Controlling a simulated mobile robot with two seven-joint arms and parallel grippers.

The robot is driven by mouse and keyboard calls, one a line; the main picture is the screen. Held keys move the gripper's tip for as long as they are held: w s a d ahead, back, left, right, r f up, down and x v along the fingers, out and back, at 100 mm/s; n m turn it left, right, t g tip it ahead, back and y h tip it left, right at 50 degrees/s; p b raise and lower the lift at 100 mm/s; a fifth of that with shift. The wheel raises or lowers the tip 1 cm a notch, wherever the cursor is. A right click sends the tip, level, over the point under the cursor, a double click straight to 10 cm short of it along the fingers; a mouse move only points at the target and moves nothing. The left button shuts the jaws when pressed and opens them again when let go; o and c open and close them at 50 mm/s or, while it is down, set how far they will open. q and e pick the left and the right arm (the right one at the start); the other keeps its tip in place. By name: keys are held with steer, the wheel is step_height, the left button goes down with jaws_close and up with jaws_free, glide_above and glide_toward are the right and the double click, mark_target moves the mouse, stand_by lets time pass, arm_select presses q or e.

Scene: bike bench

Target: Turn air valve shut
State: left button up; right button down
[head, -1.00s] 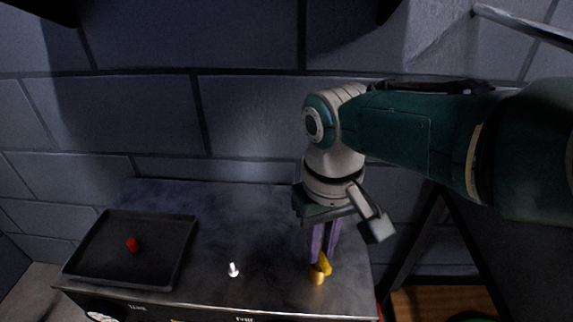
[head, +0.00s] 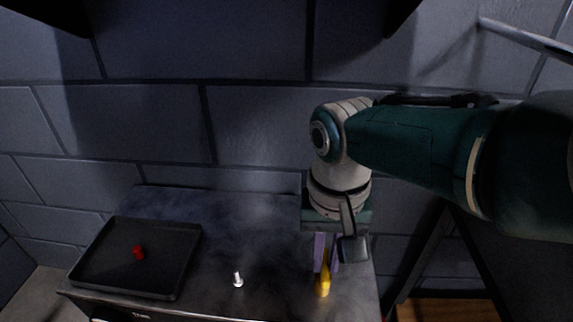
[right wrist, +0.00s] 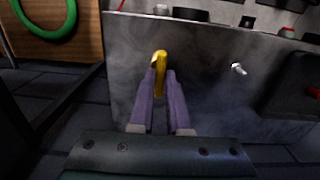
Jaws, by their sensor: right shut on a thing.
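The air valve's yellow handle (head: 325,271) stands at the right part of the bench top, above its brass-coloured body (head: 323,291). In the right wrist view the yellow handle (right wrist: 160,62) shows at the tips of my purple fingers. My right gripper (head: 325,264) comes down from above and is shut on the handle; the fingers hide part of it. It also shows in the right wrist view (right wrist: 161,82). My left gripper is not in view.
A dark tray (head: 178,262) with a small red piece (head: 138,253) sits at the bench's left. A small silver fitting (head: 238,279) stands between tray and valve. A grey block wall (head: 255,125) rises behind the bench. A green ring (right wrist: 46,22) hangs on a wooden panel.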

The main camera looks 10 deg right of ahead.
mark_target(326, 265)
steer(key=c, duration=0.9)
jaws_free()
step_height(326, 265, up, 10)
steer(key=p, duration=0.9)
steer(key=shift+f, duration=0.1)
